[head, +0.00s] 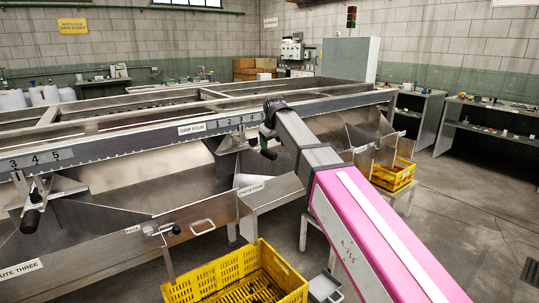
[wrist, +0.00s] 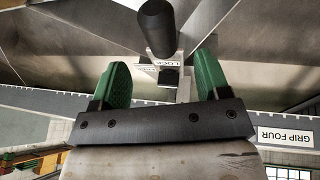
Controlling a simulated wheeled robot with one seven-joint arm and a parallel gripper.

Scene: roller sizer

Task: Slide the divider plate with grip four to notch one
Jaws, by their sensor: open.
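The rail label GRIP FOUR (head: 192,128) stands left of a notch scale (head: 236,121) on the sizer's front rail; it also shows in the wrist view (wrist: 286,137). Below the scale, the divider plate (head: 232,142) is partly hidden by my arm. The black grip (wrist: 157,28) with a small LOCK tag (wrist: 168,64) lies just beyond my fingertips, roughly centred between them. My gripper (wrist: 162,78) is open, its two green fingers apart on either side of the tag and stem. In the head view my arm mostly hides the gripper.
Another black-handled grip (head: 33,205) sits at the left under notches 3 to 5. Another yellow crate (head: 393,176) stands right of my arm. Floor to the right is clear.

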